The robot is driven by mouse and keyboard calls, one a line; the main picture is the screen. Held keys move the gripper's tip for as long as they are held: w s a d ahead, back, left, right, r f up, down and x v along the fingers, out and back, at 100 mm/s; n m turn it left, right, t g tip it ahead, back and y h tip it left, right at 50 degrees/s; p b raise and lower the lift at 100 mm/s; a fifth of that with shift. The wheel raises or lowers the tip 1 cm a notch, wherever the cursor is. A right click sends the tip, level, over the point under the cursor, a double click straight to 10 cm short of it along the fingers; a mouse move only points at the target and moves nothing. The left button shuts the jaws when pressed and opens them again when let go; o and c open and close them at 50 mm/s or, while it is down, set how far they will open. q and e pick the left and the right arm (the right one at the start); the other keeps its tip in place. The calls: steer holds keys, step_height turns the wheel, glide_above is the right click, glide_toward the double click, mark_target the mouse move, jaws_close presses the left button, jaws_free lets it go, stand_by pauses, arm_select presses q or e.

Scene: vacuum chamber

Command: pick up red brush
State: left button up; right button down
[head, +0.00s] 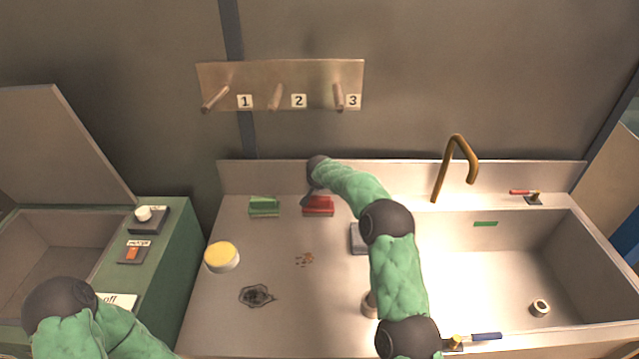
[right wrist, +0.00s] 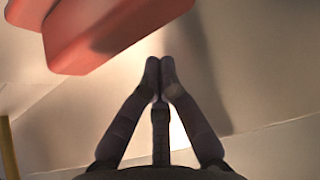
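The red brush (head: 318,207) lies on the counter near its back wall, right of a similar green brush (head: 264,207). In the right wrist view the red brush (right wrist: 110,35) fills the upper left, close to my fingers. My right gripper (right wrist: 160,68) has its fingertips together with nothing between them. It is beside the red brush and apart from it in the picture. In the head view my right gripper (head: 306,198) is small and dark at the brush's left end. My left arm shows at the lower left, but its fingers are not visible.
A grey block (head: 358,239) is partly hidden behind my right arm. The sink (head: 500,270) and brass tap (head: 445,165) are right. A pegged rack (head: 280,75) hangs above.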

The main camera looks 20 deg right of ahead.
mark_target(318, 205)
steer(key=shift+s+a+b, duration=0.25)
steer(key=shift+s, duration=0.6)
steer(key=shift+s+a+b, duration=0.2)
steer(key=shift+s, duration=0.6)
